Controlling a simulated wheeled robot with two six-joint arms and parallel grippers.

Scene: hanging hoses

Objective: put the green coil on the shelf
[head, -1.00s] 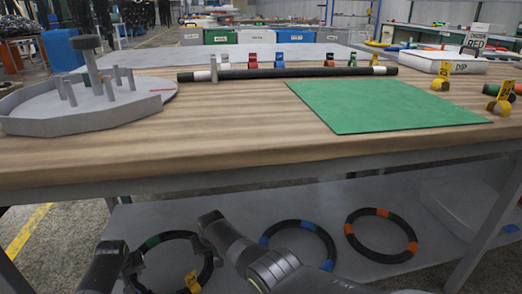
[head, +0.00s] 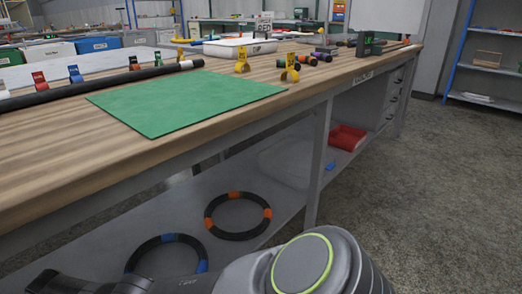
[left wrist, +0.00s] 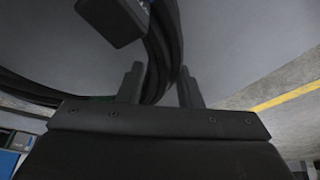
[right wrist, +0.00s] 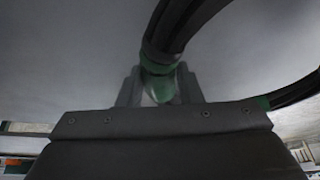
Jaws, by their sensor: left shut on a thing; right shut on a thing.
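The green coil is a black hose ring with green bands. It is outside the head view, but part of it shows in both wrist views. In the left wrist view, my left gripper (left wrist: 159,82) is shut on a black stretch of the green coil (left wrist: 166,35). In the right wrist view, my right gripper (right wrist: 159,82) is shut on it at a green band (right wrist: 160,60). A grey surface lies behind the coil; I cannot tell whether the coil touches it. The grey lower shelf (head: 285,180) under the workbench shows in the head view.
On the lower shelf lie an orange-banded coil (head: 211,207) and a blue-banded coil (head: 134,259). A red bin (head: 347,137) stands further right. A green mat (head: 180,103) lies on the wooden bench top (head: 60,135). A table leg (head: 319,160) rises beside the shelf. Open floor lies right.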

